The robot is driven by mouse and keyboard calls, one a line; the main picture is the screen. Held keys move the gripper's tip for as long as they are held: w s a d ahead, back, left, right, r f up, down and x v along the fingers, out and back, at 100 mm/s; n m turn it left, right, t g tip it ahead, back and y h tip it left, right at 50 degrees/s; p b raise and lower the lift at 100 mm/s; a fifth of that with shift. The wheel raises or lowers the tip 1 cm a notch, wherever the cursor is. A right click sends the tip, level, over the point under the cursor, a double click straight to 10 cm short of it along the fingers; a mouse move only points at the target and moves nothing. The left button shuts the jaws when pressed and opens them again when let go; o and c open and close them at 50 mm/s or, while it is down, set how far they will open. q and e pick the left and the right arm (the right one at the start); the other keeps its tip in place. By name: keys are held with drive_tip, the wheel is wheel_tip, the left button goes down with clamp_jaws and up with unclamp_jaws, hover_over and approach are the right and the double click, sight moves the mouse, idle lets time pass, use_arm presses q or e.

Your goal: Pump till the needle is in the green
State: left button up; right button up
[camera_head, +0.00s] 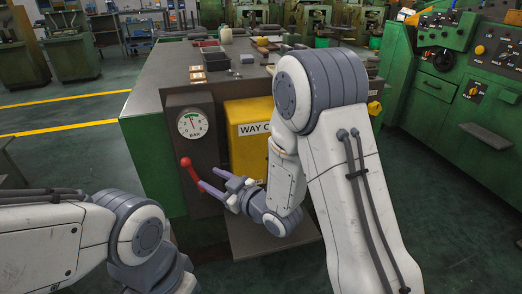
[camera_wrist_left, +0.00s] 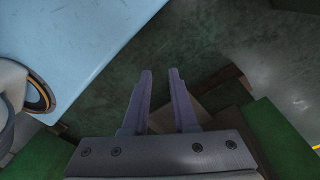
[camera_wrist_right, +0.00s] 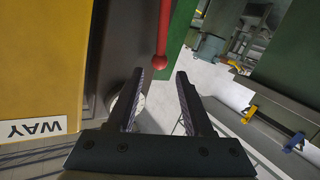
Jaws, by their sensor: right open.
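The round white BAR gauge (camera_head: 191,123) is on the dark front panel of a green cabinet. A green band shows along the top of its dial; the needle is too small to read surely. The red pump lever (camera_head: 187,165) with a ball end is below the gauge, tilted; it also shows in the right wrist view (camera_wrist_right: 162,35). My right gripper (camera_head: 211,179) is open and empty, just right of the lever; in its wrist view the ball lies ahead, between the fingertip directions. My left gripper (camera_wrist_left: 160,72) is open and empty, hidden in the head view.
A yellow box marked WAY (camera_head: 248,130) is beside the panel, partly behind my right arm. Dark trays (camera_head: 216,61) and small parts lie on the grey cabinet top. Green machines stand right and behind. Floor is clear at left.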

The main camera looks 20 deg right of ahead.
use_arm(q)
drive_tip(key=shift+o, duration=1.2)
drive_tip(key=n+t+h+b, duration=0.3)
drive_tip(key=t+h+b, duration=0.5)
drive_tip(key=t, duration=0.7)
approach(196, 179)
drive_tip(key=shift+h, duration=0.7)
drive_tip(key=w+d, duration=0.1)
drive_tip(key=w, duration=0.1)
drive_tip(key=w+d+r, duration=0.1)
drive_tip(key=w, duration=0.2)
drive_tip(key=w+d+r, duration=0.1)
drive_tip(key=w, duration=0.1)
drive_tip(key=shift+w+r, duration=0.1)
drive_tip(key=shift+w, duration=0.15)
use_arm(e)
drive_tip(key=s+f+g+h, duration=0.2)
drive_tip(key=s+g, duration=0.2)
drive_tip(key=s, duration=0.6)
drive_tip(key=s+d+f+m+g+h, duration=0.1)
drive_tip(key=s+g, duration=0.4)
drive_tip(key=s, duration=0.5)
drive_tip(key=s+f+m+g+h, duration=0.1)
drive_tip(key=s+f+g+h, duration=0.3)
drive_tip(key=s, duration=0.7)
drive_tip(key=shift+d+g+h, duration=0.15)
drive_tip(key=shift+g+h, duration=0.25)
drive_tip(key=shift+h, duration=0.1)
